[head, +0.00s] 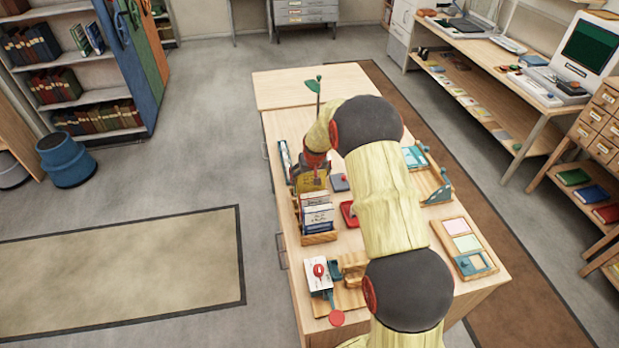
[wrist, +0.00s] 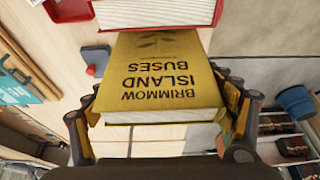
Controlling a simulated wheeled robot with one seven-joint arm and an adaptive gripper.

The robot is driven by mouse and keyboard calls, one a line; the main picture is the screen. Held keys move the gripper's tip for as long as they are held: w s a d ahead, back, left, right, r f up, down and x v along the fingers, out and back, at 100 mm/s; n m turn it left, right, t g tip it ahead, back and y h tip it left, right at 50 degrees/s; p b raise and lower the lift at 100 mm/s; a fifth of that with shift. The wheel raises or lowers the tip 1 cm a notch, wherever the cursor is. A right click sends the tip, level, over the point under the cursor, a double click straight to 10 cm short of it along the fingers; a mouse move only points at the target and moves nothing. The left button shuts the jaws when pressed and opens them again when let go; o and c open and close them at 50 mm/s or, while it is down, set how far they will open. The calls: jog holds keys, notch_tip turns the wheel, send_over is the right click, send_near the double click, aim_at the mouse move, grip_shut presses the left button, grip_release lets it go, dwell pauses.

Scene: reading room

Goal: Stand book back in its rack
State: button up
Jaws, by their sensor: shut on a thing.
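My gripper (head: 314,160) is shut on a yellow book (head: 309,181) above the left part of the desk. In the wrist view the book (wrist: 165,75) lies between the two fingers of my gripper (wrist: 165,112), its cover reading "Brimmow Island Buses" upside down and its pale page edge towards the camera. The wooden rack (head: 321,239) stands just in front of the held book in the head view and holds several upright books (head: 317,214). In the wrist view a red book (wrist: 160,12) shows just beyond the yellow one. My arm hides part of the desk.
A red tray (head: 348,214) and a grey block (head: 339,183) are right of the rack. A wooden stand with a white card (head: 318,274) is nearer. A tray with coloured cards (head: 465,245) lies at right. A blue stool (head: 67,160) stands on the floor at left.

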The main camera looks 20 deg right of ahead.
dwell(0.4)
notch_tip(320, 180, down, 3)
jog(key=b, duration=0.7)
jog(key=shift+f, duration=0.2)
jog(key=shift+b, duration=0.35)
jog(key=shift+r, duration=0.2)
jog(key=shift+f, duration=0.15)
jog(key=shift+f+p, duration=0.5)
jog(key=shift+p, duration=0.5)
jog(key=shift+f, duration=0.5)
